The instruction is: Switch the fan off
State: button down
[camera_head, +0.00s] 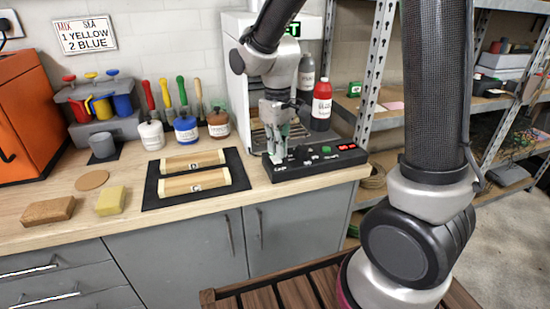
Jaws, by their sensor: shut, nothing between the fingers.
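A black control panel (325,164) with small switches lies at the right end of the worktop. It has a green button (326,150) and red lit parts (346,147) towards its right end. My gripper (276,156) points down at the panel's left part, shut and empty. The fingertips are at or just above the panel's top; I cannot tell whether they touch. They hide part of the controls there. The labels are too small to read surely, so I cannot tell which switch is the fan's. No fan is clearly visible.
A white booth (235,27) stands behind my gripper, with a green lit sign (292,30). A black mat (155,194) with labelled wooden boards lies to the left. Metal shelving (379,45) is on the right.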

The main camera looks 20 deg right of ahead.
aim_at(277, 160)
jog(key=shift+f, duration=1.2)
dwell(0.5)
jog(key=shift+r, duration=3.55)
jog(key=s, duration=0.1)
jog(key=s+d, duration=0.1)
jog(key=s, duration=0.1)
jog(key=shift+d+f+m+g, duration=0.2)
jog(key=shift+f+m+g, duration=0.1)
jog(key=shift+f+m, duration=0.1)
jog(key=s+d+r+m+t, duration=0.5)
jog(key=s+d+r, duration=0.5)
jog(key=s+d, duration=0.3)
jog(key=s, duration=0.3)
jog(key=shift+d+r, duration=0.2)
jog(key=shift+d, duration=0.05)
